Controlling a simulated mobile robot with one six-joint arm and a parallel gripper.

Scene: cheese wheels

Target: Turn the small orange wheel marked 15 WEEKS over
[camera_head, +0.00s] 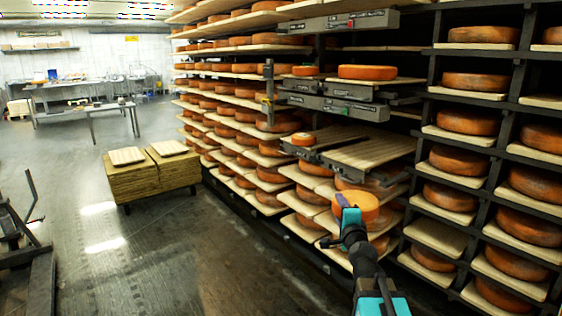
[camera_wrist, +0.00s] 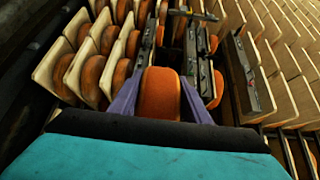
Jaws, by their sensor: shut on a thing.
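My gripper (camera_head: 350,213) is shut on a small orange cheese wheel (camera_head: 364,204), held in the air in front of the rack. In the wrist view the orange wheel (camera_wrist: 159,94) sits between the two purple fingers of my gripper (camera_wrist: 160,100), one on each side. No 15 WEEKS mark can be read on it. Part of the wheel is hidden behind the gripper in the head view. Another small orange wheel (camera_head: 303,139) lies at the left end of a board on the grey machine, and one more (camera_head: 305,70) lies on a higher board.
A large orange wheel (camera_head: 367,72) lies on an upper board. The slatted board (camera_head: 368,152) beyond my gripper has bare room. Tall racks (camera_head: 425,130) of cheese wheels stand behind and to the right. A stack of boards (camera_head: 150,178) stands on the open floor at left.

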